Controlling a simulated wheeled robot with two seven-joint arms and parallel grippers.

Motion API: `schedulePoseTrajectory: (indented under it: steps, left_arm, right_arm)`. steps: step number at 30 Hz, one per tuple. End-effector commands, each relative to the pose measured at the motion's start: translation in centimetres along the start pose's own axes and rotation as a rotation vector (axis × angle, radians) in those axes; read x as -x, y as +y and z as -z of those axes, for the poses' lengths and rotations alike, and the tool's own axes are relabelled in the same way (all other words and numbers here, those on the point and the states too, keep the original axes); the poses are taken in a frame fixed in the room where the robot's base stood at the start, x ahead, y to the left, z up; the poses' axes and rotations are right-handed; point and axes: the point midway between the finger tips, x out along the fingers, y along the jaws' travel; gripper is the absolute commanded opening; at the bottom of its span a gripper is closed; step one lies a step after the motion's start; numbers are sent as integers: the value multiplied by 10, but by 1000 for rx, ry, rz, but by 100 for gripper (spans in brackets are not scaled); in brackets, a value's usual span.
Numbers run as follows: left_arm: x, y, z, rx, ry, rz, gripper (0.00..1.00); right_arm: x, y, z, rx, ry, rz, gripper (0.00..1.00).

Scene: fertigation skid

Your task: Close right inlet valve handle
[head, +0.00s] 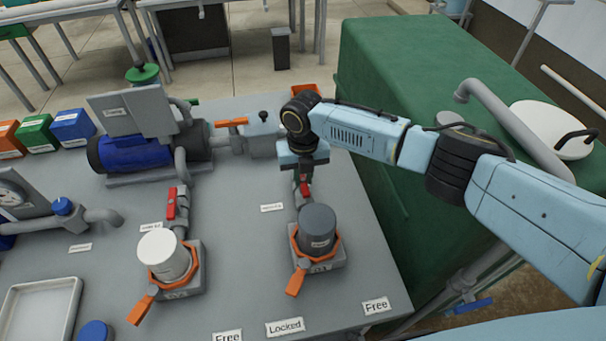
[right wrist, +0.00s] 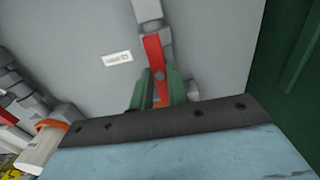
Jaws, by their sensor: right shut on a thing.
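The right inlet valve has a red handle (head: 304,190) on the grey pipe behind the dark grey filter canister (head: 317,229). In the right wrist view the red handle (right wrist: 154,54) lies roughly along the pipe. My right gripper (head: 304,178) reaches down over the handle from behind. Its green fingers (right wrist: 159,88) are on either side of the handle's near part and shut on it. The gripper hides part of the handle and valve body in the head view. My left gripper is not in view.
A second red valve handle (head: 171,203) stands left, behind the white canister (head: 163,255). Orange clamp levers stick out at both canister bases. The blue pump (head: 131,151) is at the back left. A green-covered block (head: 375,100) stands close to the right of the grey bench (head: 245,290).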

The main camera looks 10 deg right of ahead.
Motion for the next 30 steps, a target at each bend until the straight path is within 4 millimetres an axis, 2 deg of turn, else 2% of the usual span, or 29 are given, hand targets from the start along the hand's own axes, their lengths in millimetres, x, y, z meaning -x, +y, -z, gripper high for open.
schedulePoseTrajectory:
  steps: [11, 30]
  left_arm:
    - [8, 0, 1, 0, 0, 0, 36]
    - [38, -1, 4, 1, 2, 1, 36]
  right_arm:
    - [1, 0, 0, -112, 2, 0, 0]
    - [2, 0, 0, -690, 1, 0, 0]
